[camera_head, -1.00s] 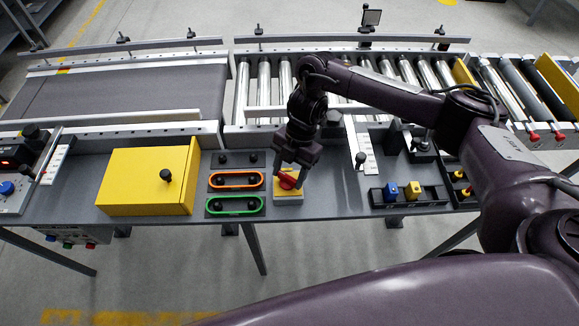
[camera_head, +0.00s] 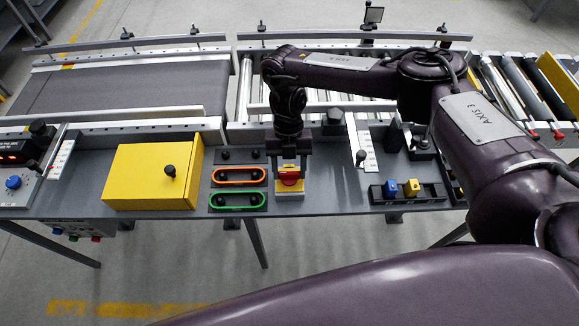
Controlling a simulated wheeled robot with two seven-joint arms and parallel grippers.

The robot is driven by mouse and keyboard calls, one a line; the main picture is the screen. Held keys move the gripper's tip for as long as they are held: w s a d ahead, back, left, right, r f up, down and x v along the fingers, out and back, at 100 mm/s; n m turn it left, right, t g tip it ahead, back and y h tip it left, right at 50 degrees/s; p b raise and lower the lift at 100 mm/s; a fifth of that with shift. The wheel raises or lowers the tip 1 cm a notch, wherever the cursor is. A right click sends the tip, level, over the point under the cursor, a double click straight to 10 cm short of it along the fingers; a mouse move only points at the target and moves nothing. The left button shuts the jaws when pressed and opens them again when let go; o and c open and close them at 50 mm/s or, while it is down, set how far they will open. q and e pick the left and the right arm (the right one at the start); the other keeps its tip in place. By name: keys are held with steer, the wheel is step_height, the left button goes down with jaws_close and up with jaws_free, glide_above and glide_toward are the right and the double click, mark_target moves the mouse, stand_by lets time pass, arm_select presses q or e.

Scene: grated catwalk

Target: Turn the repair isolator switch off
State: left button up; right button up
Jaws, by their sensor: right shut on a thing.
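The repair isolator switch appears to be the red rotary knob (camera_head: 290,178) on a yellow plate over a grey base (camera_head: 289,194), at the front middle of the bench. My right gripper (camera_head: 290,176) points down over it, with one finger on each side of the red knob, shut on it. The fingers partly cover the knob, and its exact angle is hard to read. My left gripper is not in view.
Left of the switch are an orange-ringed panel (camera_head: 239,176), a green-ringed panel (camera_head: 238,200) and a yellow box (camera_head: 150,176) with a black knob. To the right, a tray (camera_head: 408,194) holds a blue and a yellow block. Roller and belt conveyors run behind.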

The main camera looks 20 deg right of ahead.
stand_by(0.4)
steer(key=o, duration=1)
steer(key=v, duration=0.7)
steer(key=shift+w+r, duration=0.2)
steer(key=shift+r, duration=0.15)
steer(key=shift+s+f, duration=0.1)
